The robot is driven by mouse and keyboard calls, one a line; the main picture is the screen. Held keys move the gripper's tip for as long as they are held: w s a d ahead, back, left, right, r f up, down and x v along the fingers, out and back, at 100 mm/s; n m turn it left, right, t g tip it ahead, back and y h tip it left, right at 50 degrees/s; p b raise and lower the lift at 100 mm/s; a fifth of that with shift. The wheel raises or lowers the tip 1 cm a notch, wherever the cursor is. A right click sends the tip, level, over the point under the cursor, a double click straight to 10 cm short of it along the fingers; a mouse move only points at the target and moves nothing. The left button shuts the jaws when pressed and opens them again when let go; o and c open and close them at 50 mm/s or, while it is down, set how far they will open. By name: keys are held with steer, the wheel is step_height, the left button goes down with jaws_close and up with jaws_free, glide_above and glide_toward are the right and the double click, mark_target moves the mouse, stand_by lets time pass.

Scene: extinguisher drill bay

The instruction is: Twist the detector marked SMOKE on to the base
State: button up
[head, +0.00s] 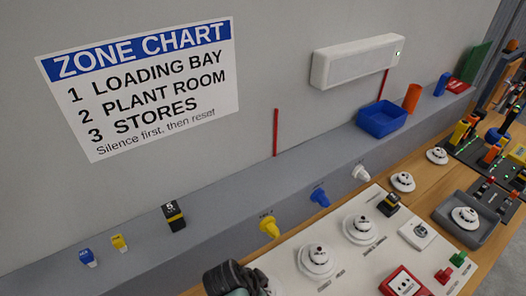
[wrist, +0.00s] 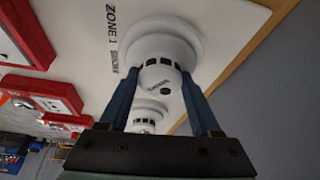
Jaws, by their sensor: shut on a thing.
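My gripper (wrist: 161,76) is shut on a white round detector (wrist: 168,52), one blue finger on each side. The detector is at a wider white round base (wrist: 126,45) on the white panel (wrist: 225,15), beside the printed label "ZONE 1 SMOKE". It looks against the base, but I cannot tell whether it is locked. The small marking on the detector is too blurred to read. In the head view my gripper (head: 236,280) shows dark at the bottom edge and the held detector cannot be made out.
Two white detectors (head: 317,260) (head: 361,228) sit farther along the panel (head: 385,240). Loose detectors (head: 403,181) (head: 437,155) lie on the wooden bench. A grey tray (head: 490,236) holds another. A red call point (head: 404,283) and coloured sounders (head: 270,227) are nearby.

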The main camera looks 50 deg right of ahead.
steer(key=shift+m, duration=0.3)
steer(key=o, duration=1.5)
steer(key=shift+o, duration=0.2)
steer(key=shift+r+p, duration=3.3)
steer(key=shift+r, duration=0.25)
steer(key=shift+s+f, duration=0.1)
